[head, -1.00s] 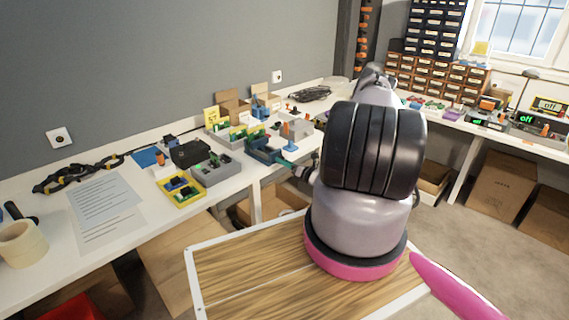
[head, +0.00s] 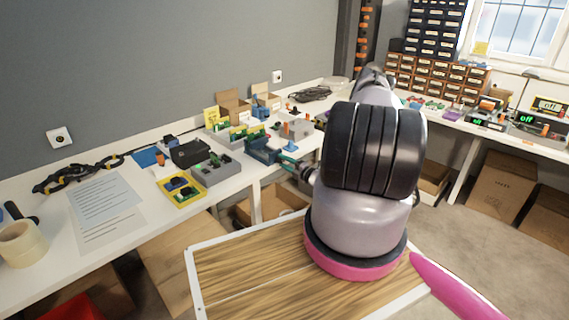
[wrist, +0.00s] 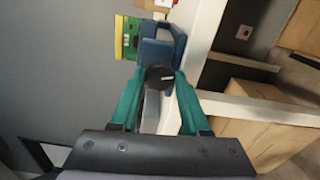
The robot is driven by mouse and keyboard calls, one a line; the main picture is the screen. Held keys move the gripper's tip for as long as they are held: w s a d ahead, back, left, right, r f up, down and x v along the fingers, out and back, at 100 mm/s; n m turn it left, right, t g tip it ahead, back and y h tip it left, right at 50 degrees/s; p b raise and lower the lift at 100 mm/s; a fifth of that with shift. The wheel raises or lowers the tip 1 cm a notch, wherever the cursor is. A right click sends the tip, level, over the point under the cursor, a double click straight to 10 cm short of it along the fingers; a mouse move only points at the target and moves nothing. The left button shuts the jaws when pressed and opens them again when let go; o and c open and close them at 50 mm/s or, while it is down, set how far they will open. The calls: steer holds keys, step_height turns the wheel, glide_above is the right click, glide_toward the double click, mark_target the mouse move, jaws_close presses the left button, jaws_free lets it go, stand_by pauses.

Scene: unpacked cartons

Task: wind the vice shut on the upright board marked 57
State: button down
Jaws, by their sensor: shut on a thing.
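The blue vice (head: 262,152) stands at the front edge of the white bench, and its body (wrist: 158,46) is straight ahead in the wrist view. A green board with a yellow edge (wrist: 128,38) stands upright at the vice's far side. Its number cannot be read, and I cannot tell how tightly the jaws hold it. My gripper (wrist: 160,88) has teal fingers closed on the vice's dark round knob (wrist: 160,77), which carries a pale mark. In the head view my arm hides most of the gripper; a teal finger shows beside the vice.
A grey tray (head: 215,170) and a yellow tray (head: 183,191) sit left of the vice. A grey block (head: 298,128) stands close behind it on the right. Open cartons (head: 232,106) are at the back. A carton (head: 283,203) is below the bench edge.

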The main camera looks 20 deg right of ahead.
steer(key=m, duration=0.4)
steer(key=shift+d+m, duration=0.1)
steer(key=shift+m, duration=0.2)
steer(key=m, duration=0.4)
steer(key=shift+s+m, duration=0.1)
steer(key=shift+m, duration=0.2)
steer(key=m, duration=0.4)
steer(key=shift+f+m, duration=0.1)
steer(key=shift+m, duration=2.4)
steer(key=shift+c, duration=1.9)
jaws_free()
steer(key=v, duration=1)
steer(key=shift+s, duration=0.35)
